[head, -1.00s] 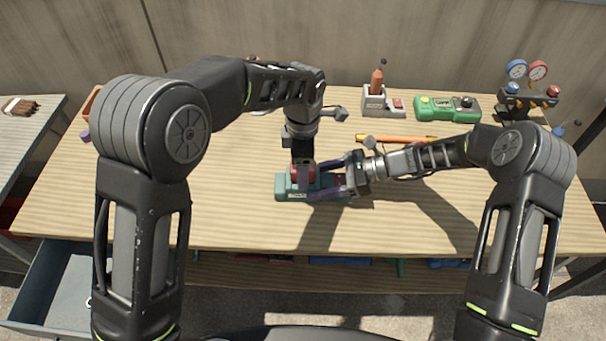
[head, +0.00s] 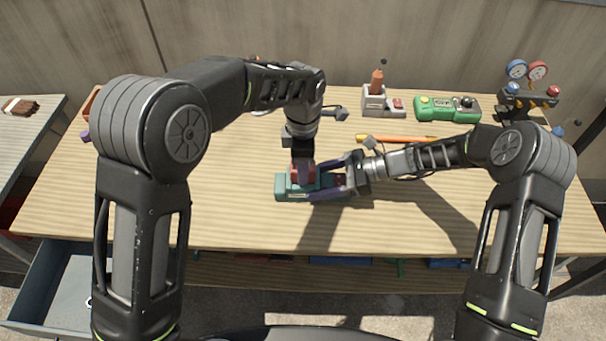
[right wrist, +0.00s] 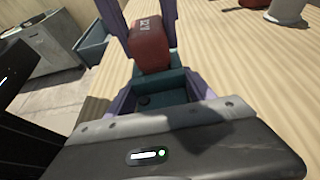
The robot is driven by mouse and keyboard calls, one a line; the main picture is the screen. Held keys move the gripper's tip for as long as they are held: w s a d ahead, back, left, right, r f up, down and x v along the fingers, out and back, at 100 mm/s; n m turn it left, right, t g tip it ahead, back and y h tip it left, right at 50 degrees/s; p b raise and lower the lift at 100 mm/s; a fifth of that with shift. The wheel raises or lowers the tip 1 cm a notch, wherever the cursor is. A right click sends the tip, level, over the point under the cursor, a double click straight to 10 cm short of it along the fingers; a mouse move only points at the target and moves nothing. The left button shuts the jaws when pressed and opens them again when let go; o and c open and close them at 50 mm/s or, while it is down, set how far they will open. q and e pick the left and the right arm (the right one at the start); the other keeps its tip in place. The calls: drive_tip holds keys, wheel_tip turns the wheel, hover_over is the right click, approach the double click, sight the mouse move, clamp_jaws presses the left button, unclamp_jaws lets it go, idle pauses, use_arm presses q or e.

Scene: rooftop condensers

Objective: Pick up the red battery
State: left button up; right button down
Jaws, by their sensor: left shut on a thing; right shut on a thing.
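The red battery (head: 300,172) is a small block at the teal housing (head: 284,190) on the workbench. In the right wrist view the battery (right wrist: 150,48) stands at the far end of the housing (right wrist: 172,84). My left gripper (head: 304,178) comes down from above and is shut on the battery, with a purple finger on each side of it. My right gripper (head: 316,183) reaches in from the right and is shut on the teal housing. The battery's lower end is hard to see, so I cannot tell whether it is still seated.
An orange-handled tool (head: 400,139) lies behind my right gripper. A grey holder (head: 376,104), a green meter (head: 446,107) and a gauge set (head: 528,98) stand along the back. An open drawer (head: 45,290) is at front left. The bench's front left is clear.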

use_arm(q)
clamp_jaws()
drive_tip(key=shift+r, duration=0.1)
wheel_tip(320, 180, up, 10)
drive_tip(key=shift+f, duration=0.1)
idle(0.5)
idle(0.4)
use_arm(e)
drive_tip(key=shift+c, duration=1.4)
unclamp_jaws()
drive_tip(key=shift+o, duration=0.5)
drive_tip(key=shift+o, duration=0.9)
